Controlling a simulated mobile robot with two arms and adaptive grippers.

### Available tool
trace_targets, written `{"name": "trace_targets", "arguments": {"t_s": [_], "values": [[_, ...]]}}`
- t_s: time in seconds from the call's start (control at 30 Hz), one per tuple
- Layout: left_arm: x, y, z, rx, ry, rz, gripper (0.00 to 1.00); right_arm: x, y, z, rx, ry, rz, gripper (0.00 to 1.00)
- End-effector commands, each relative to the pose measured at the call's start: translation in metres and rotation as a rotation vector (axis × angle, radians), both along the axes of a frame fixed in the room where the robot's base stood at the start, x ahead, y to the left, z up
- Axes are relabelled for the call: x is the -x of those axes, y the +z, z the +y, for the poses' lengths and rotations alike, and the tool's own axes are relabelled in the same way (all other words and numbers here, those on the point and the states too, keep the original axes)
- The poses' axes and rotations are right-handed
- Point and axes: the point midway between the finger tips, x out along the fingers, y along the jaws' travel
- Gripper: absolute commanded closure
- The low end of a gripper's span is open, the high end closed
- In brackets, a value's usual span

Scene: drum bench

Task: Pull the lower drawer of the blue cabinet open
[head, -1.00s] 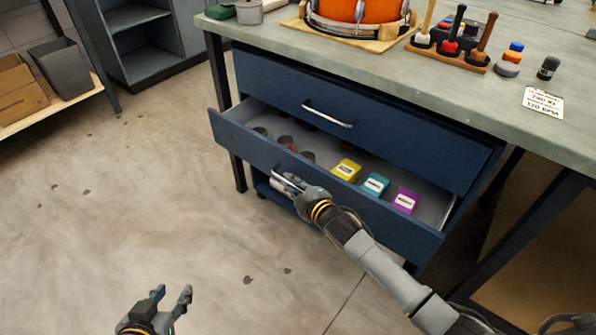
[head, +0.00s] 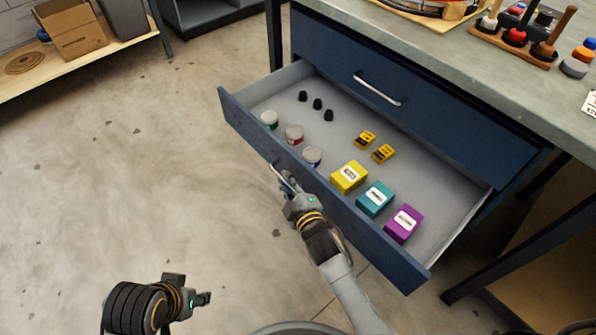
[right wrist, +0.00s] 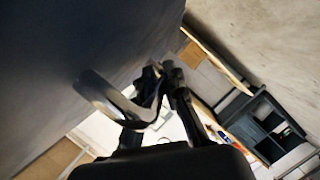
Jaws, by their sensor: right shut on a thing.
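The blue cabinet (head: 345,48) stands under the bench, and its lower drawer (head: 232,112) is pulled far out. The upper drawer (head: 430,115) is closed, with a bare metal handle (head: 378,88). My right gripper (head: 287,180) is shut on the lower drawer's handle (head: 277,170), at the front face. In the right wrist view the curved metal handle (right wrist: 100,92) runs to the fingers (right wrist: 163,85) of this gripper, which partly hide it. My left gripper (head: 190,292) hangs empty over the floor at lower left; its finger gap is not clear.
The lower drawer holds yellow, teal and purple boxes (head: 375,198), small jars (head: 293,134), black pieces (head: 317,104) and yellow items (head: 374,146). A bench leg (head: 520,245) stands at right. A low shelf (head: 90,62) is at upper left. The floor (head: 130,170) between is clear.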

Motion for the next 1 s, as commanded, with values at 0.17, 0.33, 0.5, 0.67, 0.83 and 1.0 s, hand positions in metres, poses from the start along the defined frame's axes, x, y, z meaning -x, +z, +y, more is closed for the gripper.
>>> {"name": "trace_targets", "arguments": {"t_s": [0.17, 0.33, 0.5, 0.67, 0.83, 1.0], "values": [[-0.001, -0.003, 0.000, 0.000, 0.000, 0.001, 0.60, 0.005, -0.001, 0.005, 0.001, -0.001, 0.003, 1.00], [0.000, -0.008, 0.000, -0.002, 0.000, 0.011, 0.60, 0.005, -0.002, 0.006, 0.001, -0.001, 0.003, 1.00], [-0.001, -0.008, 0.000, 0.000, 0.000, 0.008, 0.60, 0.005, -0.002, 0.006, 0.001, -0.001, 0.003, 1.00], [-0.002, -0.006, 0.000, 0.000, 0.000, 0.004, 0.60, 0.005, -0.001, 0.006, 0.001, -0.001, 0.003, 0.79], [-0.003, -0.004, -0.001, 0.001, 0.000, -0.001, 0.60, 0.005, -0.001, 0.006, 0.001, 0.000, 0.001, 0.79], [-0.003, -0.004, -0.001, 0.003, 0.000, -0.003, 0.60, 0.013, 0.001, 0.002, 0.001, -0.001, 0.000, 0.79]]}}
